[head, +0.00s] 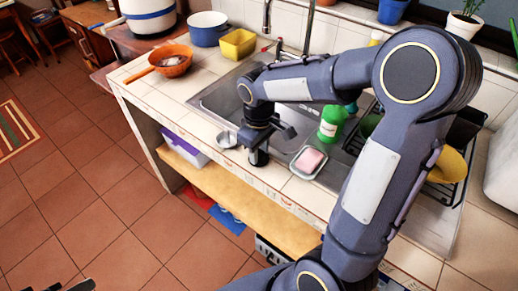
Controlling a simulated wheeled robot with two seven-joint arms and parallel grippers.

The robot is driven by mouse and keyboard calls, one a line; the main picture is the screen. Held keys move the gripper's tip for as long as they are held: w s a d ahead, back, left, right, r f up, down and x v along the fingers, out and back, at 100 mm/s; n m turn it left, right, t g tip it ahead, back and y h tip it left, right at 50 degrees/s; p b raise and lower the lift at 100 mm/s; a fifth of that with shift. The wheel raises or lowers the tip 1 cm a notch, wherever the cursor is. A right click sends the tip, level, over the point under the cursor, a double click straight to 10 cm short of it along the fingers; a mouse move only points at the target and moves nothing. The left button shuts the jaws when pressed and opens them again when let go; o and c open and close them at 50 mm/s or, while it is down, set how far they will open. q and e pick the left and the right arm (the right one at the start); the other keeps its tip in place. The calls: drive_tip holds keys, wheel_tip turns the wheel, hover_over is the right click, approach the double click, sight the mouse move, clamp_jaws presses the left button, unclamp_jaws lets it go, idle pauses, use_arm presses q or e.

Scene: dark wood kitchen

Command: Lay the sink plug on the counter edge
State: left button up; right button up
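My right arm reaches over the counter from the lower right. Its gripper (262,145) points down at the counter's front edge, in front of the sink (215,100). Its fingertips are dark and small, and I cannot tell whether they hold anything. A small round silver piece (227,139), possibly the sink plug, lies on the counter edge just left of this gripper. I cannot tell whether the two touch. Dark tips at the bottom left corner appear to be my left gripper (66,286), far from the counter and mostly cut off.
A pink soap bar (311,160) in a dish and a green bottle (331,124) stand right of the gripper. An orange colander (172,61), yellow tub (238,44) and blue pot (207,28) stand at the left. A wooden shelf (240,208) runs below.

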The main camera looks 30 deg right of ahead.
sight(259, 150)
wheel_tip(259, 150, up, 11)
drive_tip(key=p, duration=0.1)
drive_tip(key=s+a+f+m+t+y, duration=0.1)
drive_tip(key=s+a+m+t+y, duration=0.1)
drive_tip(key=s, duration=0.6)
drive_tip(key=s+a+f+m+t+y, duration=0.1)
drive_tip(key=s+a+f+m+t, duration=0.1)
drive_tip(key=s, duration=0.7)
drive_tip(key=shift+m+t+y, duration=0.4)
drive_tip(key=shift+m+t, duration=0.4)
drive_tip(key=shift+m, duration=0.4)
